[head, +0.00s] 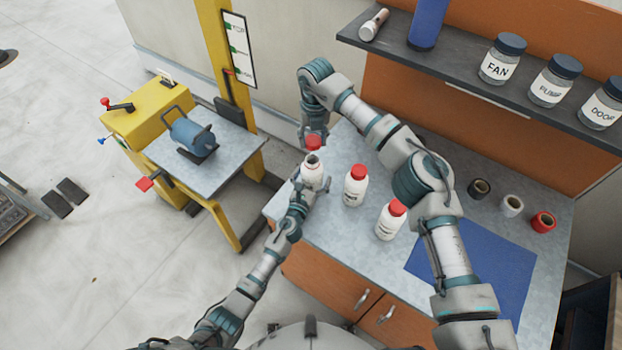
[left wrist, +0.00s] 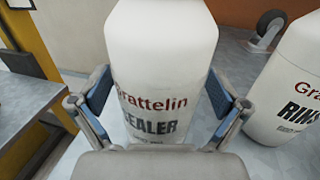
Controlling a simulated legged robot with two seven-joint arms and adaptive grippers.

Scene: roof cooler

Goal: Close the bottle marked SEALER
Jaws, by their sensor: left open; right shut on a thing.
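The SEALER bottle (head: 312,175) stands upright near the left end of the grey bench, its dark mouth uncapped. Its label reads clearly in the left wrist view (left wrist: 155,105). My left gripper (head: 311,187) is open, with one finger on each side of the bottle; whether the pads touch it I cannot tell. My right gripper (head: 314,138) is shut on a red cap (head: 313,145). The cap shows just above and behind the bottle mouth in the head view, apart from it. The right fingertips are partly hidden by the wrist.
A RINSE bottle (left wrist: 288,90) stands close to the right of SEALER. Two white bottles with red caps (head: 355,186) (head: 391,219) stand on the bench. A blue mat (head: 475,270) and tape rolls (head: 511,206) lie right. A shelf (head: 470,85) with jars overhangs the back.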

